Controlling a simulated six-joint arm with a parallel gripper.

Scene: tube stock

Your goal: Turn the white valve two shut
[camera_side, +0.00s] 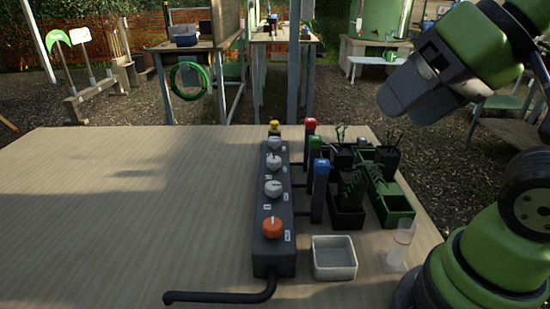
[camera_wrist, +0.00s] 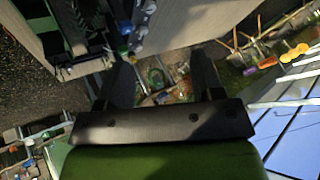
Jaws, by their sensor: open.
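A dark grey valve block (camera_side: 263,255) lies lengthwise on the table in the side view. An orange knob (camera_side: 272,228) is nearest on it. Behind it in a row are three white or pale grey knobs: a near one (camera_side: 274,188), a middle one (camera_side: 273,162) and a far one (camera_side: 275,143). Small labels sit beside them, too small to read, so I cannot tell which is valve two. My gripper (camera_side: 402,108) is open and empty, high above the table's right side, well apart from the knobs. In the wrist view its fingers (camera_wrist: 163,78) are spread.
Red, green and blue-topped posts (camera_side: 319,195) stand just right of the block. Beyond are black and green bins (camera_side: 398,212), a white tray (camera_side: 334,272) and a clear cylinder (camera_side: 399,245). A black pipe (camera_side: 220,298) bends leftward in front. The table's left side (camera_side: 120,220) is clear.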

